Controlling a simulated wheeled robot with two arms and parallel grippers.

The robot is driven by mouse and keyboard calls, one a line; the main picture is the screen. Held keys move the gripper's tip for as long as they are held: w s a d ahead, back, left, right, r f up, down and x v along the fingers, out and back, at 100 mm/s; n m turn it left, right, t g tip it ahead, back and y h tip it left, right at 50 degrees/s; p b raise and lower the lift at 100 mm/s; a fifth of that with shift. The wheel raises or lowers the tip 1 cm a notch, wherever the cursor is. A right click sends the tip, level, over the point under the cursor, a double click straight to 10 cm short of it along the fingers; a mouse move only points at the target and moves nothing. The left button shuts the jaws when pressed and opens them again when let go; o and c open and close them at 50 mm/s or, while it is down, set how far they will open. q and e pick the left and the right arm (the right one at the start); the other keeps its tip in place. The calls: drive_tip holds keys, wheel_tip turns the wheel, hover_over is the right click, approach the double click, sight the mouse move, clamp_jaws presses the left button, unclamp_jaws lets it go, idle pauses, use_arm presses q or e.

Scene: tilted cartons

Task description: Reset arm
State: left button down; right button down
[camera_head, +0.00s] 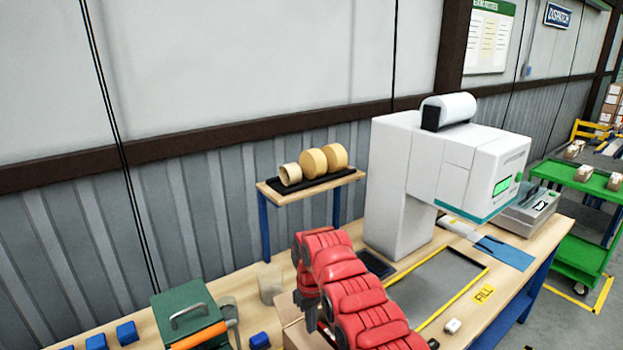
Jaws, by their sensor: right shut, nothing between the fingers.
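My right arm, covered in red padding, rises from the bottom edge in the head view and bends over at the top. My right gripper (308,308) hangs down at the left of this arm, with its dark fingers shut and empty. Behind and below it is a brown carton (293,334) on the workbench, partly hidden by the gripper and arm. I cannot tell whether the fingers touch the carton. My left gripper is not in view.
A white machine (390,190) stands behind my arm, beside a grey mat (450,285) edged in yellow. A small shelf (345,180) holds tape rolls (312,162). A green cart (585,183) stands at right.

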drive_tip(key=shift+r, duration=0.5)
drive_tip(key=shift+r, duration=0.15)
